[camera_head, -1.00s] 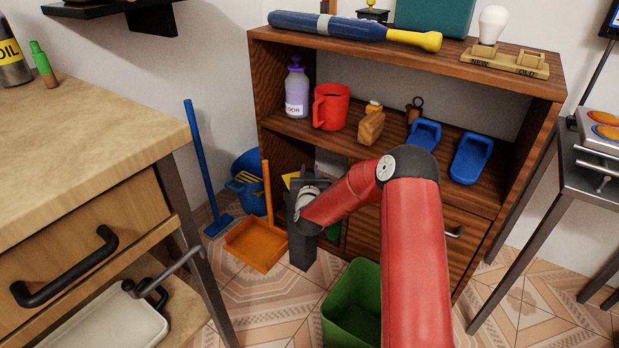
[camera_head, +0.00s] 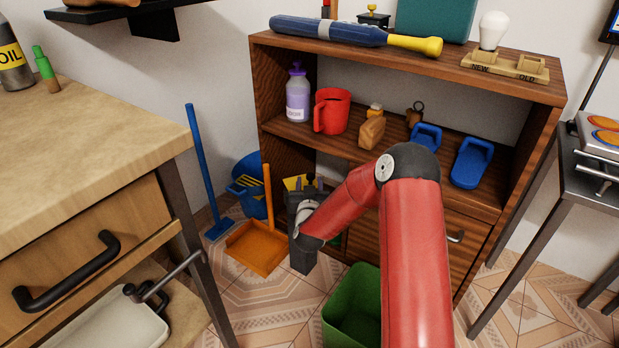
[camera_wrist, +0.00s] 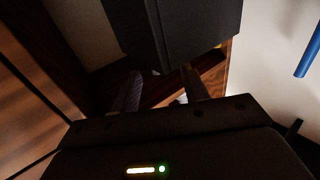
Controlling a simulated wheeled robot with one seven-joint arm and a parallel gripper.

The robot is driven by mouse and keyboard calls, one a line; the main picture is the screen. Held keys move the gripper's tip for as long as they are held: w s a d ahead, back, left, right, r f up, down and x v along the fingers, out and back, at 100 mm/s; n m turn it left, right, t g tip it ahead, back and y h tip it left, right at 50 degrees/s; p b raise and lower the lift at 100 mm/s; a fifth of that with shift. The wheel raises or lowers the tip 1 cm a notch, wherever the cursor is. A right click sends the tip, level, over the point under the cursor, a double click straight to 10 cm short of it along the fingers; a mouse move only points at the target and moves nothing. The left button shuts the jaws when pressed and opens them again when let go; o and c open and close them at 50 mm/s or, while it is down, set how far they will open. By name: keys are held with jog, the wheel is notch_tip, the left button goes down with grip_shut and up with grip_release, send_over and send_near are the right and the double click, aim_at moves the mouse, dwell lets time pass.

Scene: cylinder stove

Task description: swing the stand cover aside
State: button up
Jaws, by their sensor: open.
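A tall dark grey stand (camera_head: 303,258) is on the floor beside the left end of the wooden shelf unit, mostly behind my wrist. My gripper (camera_wrist: 161,73) is open; its two fingers show apart in the wrist view, with nothing seen held between them. A dark grey box-like piece with a lighter vertical edge (camera_wrist: 180,28) is just beyond the fingertips; I cannot tell whether it is the stand's body or its cover, or whether the fingers touch it.
An orange dustpan (camera_head: 257,247) and a blue bucket (camera_head: 248,178) are left of the stand. A green bin (camera_head: 352,310) stands in front of the shelf unit (camera_head: 470,225). A wooden workbench (camera_head: 90,140) is at the left. Some tiled floor is open between.

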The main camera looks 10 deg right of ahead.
jog(key=shift+s+a, duration=0.2)
jog(key=shift+s, duration=0.75)
jog(key=shift+s+a, duration=0.15)
jog(key=shift+s, duration=0.8)
jog(key=shift+c, duration=0.4)
